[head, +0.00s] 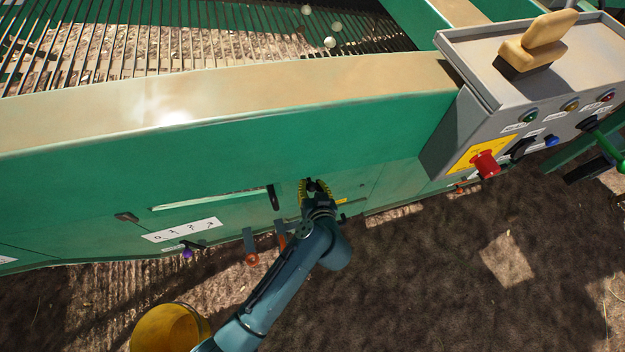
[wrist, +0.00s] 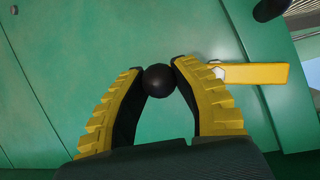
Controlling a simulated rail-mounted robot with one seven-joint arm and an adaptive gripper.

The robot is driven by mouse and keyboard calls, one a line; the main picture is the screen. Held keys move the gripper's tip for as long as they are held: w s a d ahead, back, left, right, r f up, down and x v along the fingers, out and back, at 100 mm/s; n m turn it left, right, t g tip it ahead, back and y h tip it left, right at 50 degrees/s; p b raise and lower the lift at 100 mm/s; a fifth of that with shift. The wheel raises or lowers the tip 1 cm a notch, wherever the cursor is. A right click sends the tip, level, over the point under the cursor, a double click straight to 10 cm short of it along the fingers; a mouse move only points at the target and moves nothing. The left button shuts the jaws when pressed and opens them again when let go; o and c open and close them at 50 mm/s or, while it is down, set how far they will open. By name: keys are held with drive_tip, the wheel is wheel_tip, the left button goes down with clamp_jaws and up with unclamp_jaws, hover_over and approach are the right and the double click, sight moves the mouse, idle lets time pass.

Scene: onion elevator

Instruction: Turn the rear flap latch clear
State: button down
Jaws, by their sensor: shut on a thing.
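My gripper (head: 314,184) is at the green side panel (head: 230,140) of the machine. In the wrist view its yellow ribbed fingers (wrist: 158,78) are closed on a round black knob (wrist: 158,82), which sits between the fingertips. A yellow bar (wrist: 258,74) with a pale hex bolt (wrist: 218,72) at its left end lies flat on the panel, just right of the right finger. A small part of the yellow bar (head: 342,201) shows right of my gripper in the head view. The finger hides whether bar and knob are joined.
A black handle (head: 273,197) stands left of my gripper. Orange-ended hanging pieces (head: 251,259) are below it. A grey control box (head: 540,90) with a red stop button (head: 485,163) is at the right.

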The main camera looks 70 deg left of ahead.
drive_tip(key=shift+s+f+m+g+p, duration=0.35)
drive_tip(key=shift+f+m+g+p, duration=0.3)
drive_tip(key=shift+m+g, duration=0.45)
drive_tip(key=shift+s+f+m+g+y, duration=0.3)
drive_tip(key=shift+s+m+g, duration=0.3)
drive_tip(key=shift+m+g, duration=0.35)
drive_tip(key=shift+s+f+m+g+y, duration=0.15)
drive_tip(key=shift+s+f+m+g, duration=0.2)
drive_tip(key=shift+s+m+g, duration=0.55)
drive_tip(key=shift+s+f+m+g+y, duration=0.3)
drive_tip(key=shift+m+g, duration=0.25)
drive_tip(key=shift+m, duration=0.7)
drive_tip(key=c, duration=0.7)
unclamp_jaws()
drive_tip(key=shift+c, duration=0.2)
